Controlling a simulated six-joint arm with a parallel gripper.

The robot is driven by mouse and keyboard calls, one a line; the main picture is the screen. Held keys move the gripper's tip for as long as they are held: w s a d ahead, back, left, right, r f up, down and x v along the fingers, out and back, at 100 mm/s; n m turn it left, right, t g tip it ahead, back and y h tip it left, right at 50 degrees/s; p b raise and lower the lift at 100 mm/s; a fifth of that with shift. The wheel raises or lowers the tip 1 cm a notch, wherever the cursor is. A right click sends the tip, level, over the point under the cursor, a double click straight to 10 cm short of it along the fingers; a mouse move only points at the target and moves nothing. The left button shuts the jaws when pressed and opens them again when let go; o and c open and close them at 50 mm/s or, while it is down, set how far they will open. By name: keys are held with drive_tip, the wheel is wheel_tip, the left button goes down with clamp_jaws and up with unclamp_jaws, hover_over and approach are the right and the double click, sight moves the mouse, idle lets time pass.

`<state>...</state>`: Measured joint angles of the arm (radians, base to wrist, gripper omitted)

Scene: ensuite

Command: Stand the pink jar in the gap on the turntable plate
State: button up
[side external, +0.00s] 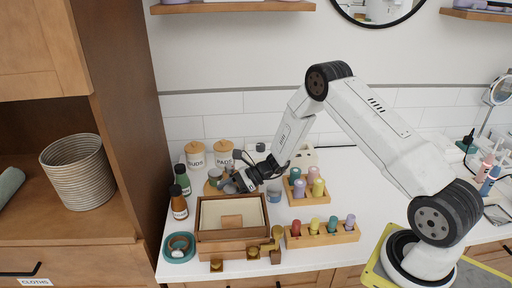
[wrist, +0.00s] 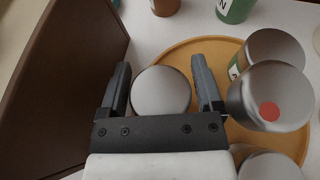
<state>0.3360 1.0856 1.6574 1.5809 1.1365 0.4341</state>
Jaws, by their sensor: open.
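The round wooden turntable plate (wrist: 192,49) holds several jars with silver lids; it is partly hidden behind my gripper in the side view (side external: 208,190). My gripper (wrist: 160,66) is open, its fingers on either side of one silver-lidded jar (wrist: 160,91) at the plate's left part. That jar's body colour is hidden, so I cannot tell whether it is the pink jar. A jar with a red dot on its lid (wrist: 268,97) is just right of the right finger and looks taller or nearer. In the side view my gripper (side external: 233,184) is low over the plate.
A wooden box (side external: 232,248) stands in front of the plate. Green (side external: 182,180) and brown (side external: 179,204) bottles stand left of it, two lidded canisters (side external: 195,156) behind. Racks of coloured bottles (side external: 322,236) stand to the right. A dark brown panel (wrist: 75,70) is close on the left in the wrist view.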

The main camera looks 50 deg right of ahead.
drive_tip(key=shift+r, duration=0.15)
drive_tip(key=v, duration=1.2)
